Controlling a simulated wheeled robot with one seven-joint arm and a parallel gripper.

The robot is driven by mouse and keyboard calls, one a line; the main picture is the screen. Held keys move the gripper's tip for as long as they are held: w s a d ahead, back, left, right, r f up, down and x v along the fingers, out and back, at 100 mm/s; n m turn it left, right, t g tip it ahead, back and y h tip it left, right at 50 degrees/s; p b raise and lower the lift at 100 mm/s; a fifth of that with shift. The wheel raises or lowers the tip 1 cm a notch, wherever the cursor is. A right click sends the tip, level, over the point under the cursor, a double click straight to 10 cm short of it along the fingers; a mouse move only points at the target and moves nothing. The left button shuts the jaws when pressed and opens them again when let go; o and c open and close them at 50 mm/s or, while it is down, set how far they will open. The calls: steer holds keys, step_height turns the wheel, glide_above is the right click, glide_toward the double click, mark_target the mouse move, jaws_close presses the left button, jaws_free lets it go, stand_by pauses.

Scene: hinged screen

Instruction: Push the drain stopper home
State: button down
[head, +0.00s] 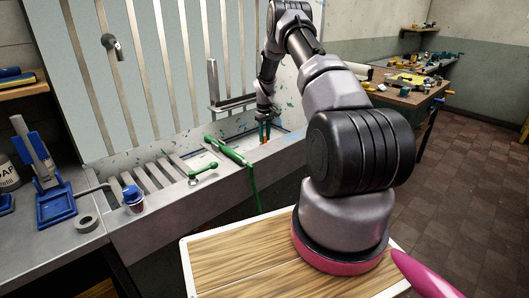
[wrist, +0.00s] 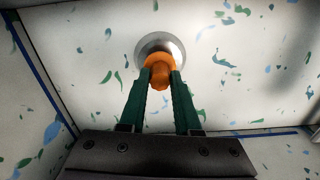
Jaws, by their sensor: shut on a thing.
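The drain stopper (wrist: 157,70) is orange, with a rounded knob and a wider part beyond it. In the wrist view it sits between the green fingertips of my gripper (wrist: 159,82), which are shut on it. The round metal drain ring (wrist: 160,48) lies directly behind the stopper, and its lower part is hidden. I cannot tell how deep the stopper sits in the drain. In the head view my gripper (head: 264,133) points down into the far part of the sink (head: 232,128). The drain is not visible there.
The sink's pale walls have blue and green flecks. Vertical metal bars rise behind.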

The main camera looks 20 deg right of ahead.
steer(key=shift+f, duration=1)
steer(key=c, duration=0.5)
jaws_free()
steer(key=shift+c, duration=0.2)
step_height(320, 180, up, 11)
steer(key=shift+f, duration=0.1)
